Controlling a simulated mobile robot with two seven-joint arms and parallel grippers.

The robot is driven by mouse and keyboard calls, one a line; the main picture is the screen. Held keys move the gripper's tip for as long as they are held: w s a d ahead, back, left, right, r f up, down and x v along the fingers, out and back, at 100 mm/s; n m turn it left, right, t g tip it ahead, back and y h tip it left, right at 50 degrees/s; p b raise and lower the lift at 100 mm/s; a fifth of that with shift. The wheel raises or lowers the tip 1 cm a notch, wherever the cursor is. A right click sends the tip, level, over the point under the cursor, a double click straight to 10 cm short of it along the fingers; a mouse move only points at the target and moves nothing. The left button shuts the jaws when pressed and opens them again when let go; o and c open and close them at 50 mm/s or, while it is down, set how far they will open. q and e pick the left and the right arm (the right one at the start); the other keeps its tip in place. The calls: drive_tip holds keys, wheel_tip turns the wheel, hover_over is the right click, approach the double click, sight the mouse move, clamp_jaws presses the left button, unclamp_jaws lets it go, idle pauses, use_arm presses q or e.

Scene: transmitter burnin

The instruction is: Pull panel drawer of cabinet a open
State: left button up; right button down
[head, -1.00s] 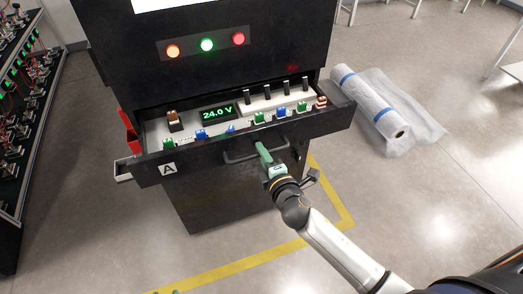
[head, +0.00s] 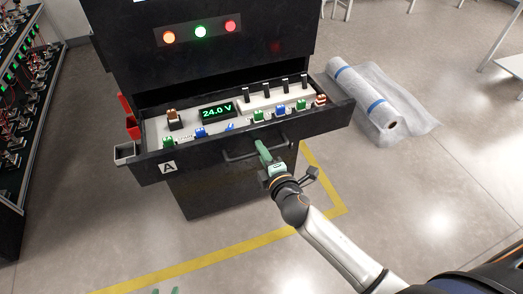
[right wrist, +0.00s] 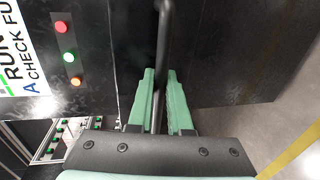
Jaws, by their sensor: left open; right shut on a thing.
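Cabinet A (head: 230,62) is a black cabinet with a panel drawer (head: 190,172) marked "A", which is pulled out toward me. Inside show a 24.0 V display (head: 217,112), black switches, and green, blue and brown connectors. My right gripper (head: 265,155) is shut on the black bar handle (head: 237,157) at the middle of the drawer front. In the right wrist view, the handle (right wrist: 163,45) runs between the two green fingers (right wrist: 160,100). Only the green fingertips of my left gripper (head: 166,291) show at the bottom edge, empty and apart from the cabinet.
Orange, green and red lamps (head: 200,31) glow on the cabinet face. A roll of bubble wrap (head: 367,98) lies on the floor at right. A rack of wired devices (head: 22,130) stands at left. Yellow tape (head: 215,259) marks the floor; the floor in front is clear.

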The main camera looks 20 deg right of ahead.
drive_tip(key=c, duration=1.1)
unclamp_jaws()
drive_tip(key=shift+b+v, duration=0.4)
drive_tip(key=shift+v, duration=5.85)
drive_tip(key=s+f+m+g, duration=0.2)
drive_tip(key=s+f+m, duration=0.1)
drive_tip(key=f+m, duration=0.2)
drive_tip(key=s+f+m+g+y+p, duration=0.1)
drive_tip(key=s+f+m+g, duration=0.1)
drive_tip(key=s+f+m, duration=0.2)
drive_tip(key=s+f+m+g+p, duration=0.1)
drive_tip(key=s+f+m+g, duration=0.1)
drive_tip(key=s+f+m, duration=0.2)
wheel_tip(320, 180, down, 4)
drive_tip(key=shift+s+a+r+m+y, duration=0.1)
drive_tip(key=shift+m+y, duration=0.1)
drive_tip(key=shift+m, duration=0.65)
drive_tip(key=shift+s+f+m+y, duration=0.1)
drive_tip(key=shift+m+y, duration=0.1)
drive_tip(key=shift+m, duration=0.65)
